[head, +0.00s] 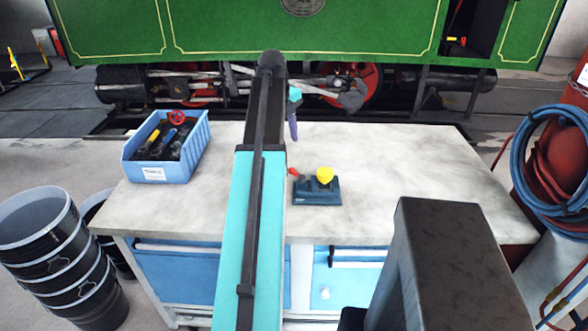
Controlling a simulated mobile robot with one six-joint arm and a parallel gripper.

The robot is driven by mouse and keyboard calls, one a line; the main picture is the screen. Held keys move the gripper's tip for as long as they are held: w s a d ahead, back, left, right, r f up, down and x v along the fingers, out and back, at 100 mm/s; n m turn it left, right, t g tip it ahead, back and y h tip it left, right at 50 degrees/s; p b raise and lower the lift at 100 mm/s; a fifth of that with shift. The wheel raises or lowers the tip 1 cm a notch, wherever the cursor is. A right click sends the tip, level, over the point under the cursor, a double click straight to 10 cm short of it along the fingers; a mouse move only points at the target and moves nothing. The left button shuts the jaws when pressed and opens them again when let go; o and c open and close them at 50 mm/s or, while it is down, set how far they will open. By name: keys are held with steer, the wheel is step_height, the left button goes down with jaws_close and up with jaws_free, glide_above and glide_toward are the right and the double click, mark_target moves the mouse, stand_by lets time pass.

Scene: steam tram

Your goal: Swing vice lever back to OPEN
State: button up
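A small dark blue vice (318,193) stands on the pale workbench (390,170), just right of my arm. A yellow rounded piece (325,175) sits on top of it. A short red piece (294,172), which looks like the lever's end, sticks out at the vice's upper left; the rest of the lever cannot be made out. My gripper (293,128) shows only partly beyond my forearm, with a purple finger pointing down. It is above the bench, farther back than the vice and apart from it. Whether it is open cannot be seen.
A blue bin (165,168) with tools stands at the bench's left. Stacked black buckets (60,255) are on the floor at left. Coiled hoses (560,160) hang at right. The green tram (220,30) is behind. The bench right of the vice is clear.

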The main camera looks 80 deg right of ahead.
mark_target(295, 172)
steer(key=shift+f, duration=0.1)
steer(key=shift+s+d+f+p, duration=0.35)
steer(key=shift+f+p, duration=0.15)
steer(key=shift+f, duration=1.75)
steer(key=shift+s+d+f+p, duration=0.25)
steer(key=shift+d+f+p, duration=0.15)
steer(key=shift+f, duration=1.8)
steer(key=shift+s+d+f+p, duration=0.3)
steer(key=shift+f+p, duration=0.25)
steer(key=shift+f, duration=1.7)
steer(key=shift+c, duration=0.5)
jaws_close()
